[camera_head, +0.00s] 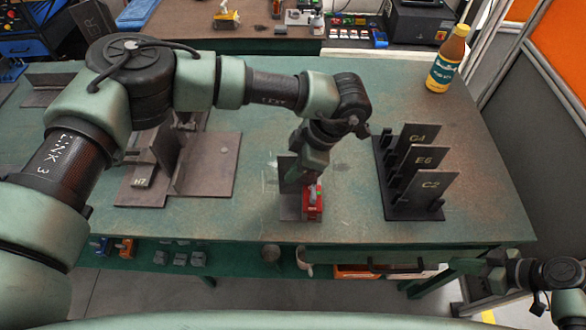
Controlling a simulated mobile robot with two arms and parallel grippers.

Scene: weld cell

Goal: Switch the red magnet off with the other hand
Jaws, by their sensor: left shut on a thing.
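The red magnet (314,205) sits on a small dark base plate (291,214) near the front edge of the green table. A dark upright plate (285,168) stands beside it, on its left. My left gripper (296,182) reaches down from above and is shut on the upright plate, just above and behind the magnet. The gripper hides part of the plate and the fingertips' contact. The magnet's switch is too small to make out. My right gripper (468,266) is at the lower right, beyond the table's front edge and away from the magnet. Its jaw opening is unclear.
Grey welded parts (207,165) lie left under my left arm. A yellow bottle (447,60) stands at the back right. The tabletop between magnet and rack is clear.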

